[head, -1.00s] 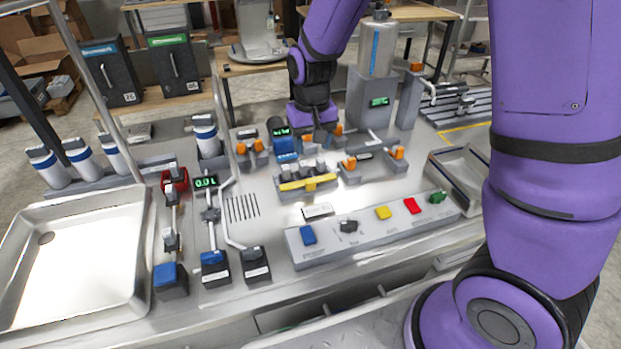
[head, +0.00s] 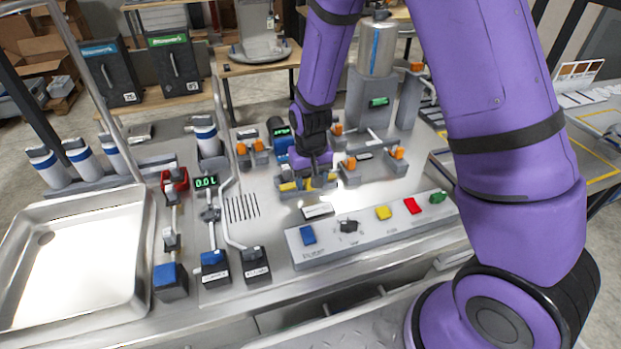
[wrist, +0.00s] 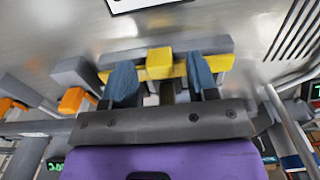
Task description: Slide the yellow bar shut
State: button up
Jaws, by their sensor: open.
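The yellow bar (wrist: 135,72) lies along a grey block (wrist: 210,44), with a raised yellow knob (wrist: 160,62) at its middle in the wrist view. My gripper (wrist: 160,80) is open, with one blue finger on each side of the knob. I cannot tell whether the fingers touch it. In the head view my gripper (head: 308,176) is over the bar (head: 288,187) and hides most of it and the small parts behind it.
A grey panel with blue (head: 307,235), yellow (head: 383,213), red (head: 412,206) and green (head: 436,197) buttons stands in front. Orange-tipped valves (head: 397,153) stand to the right. A blue device (head: 281,140) is behind. A steel sink (head: 80,250) is at the left.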

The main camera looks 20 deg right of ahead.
grip_shut()
jog(key=shift+w, duration=0.85)
grip_release()
notch_tip(320, 180, up, 11)
jog(key=shift+f, duration=0.15)
dwell(0.5)
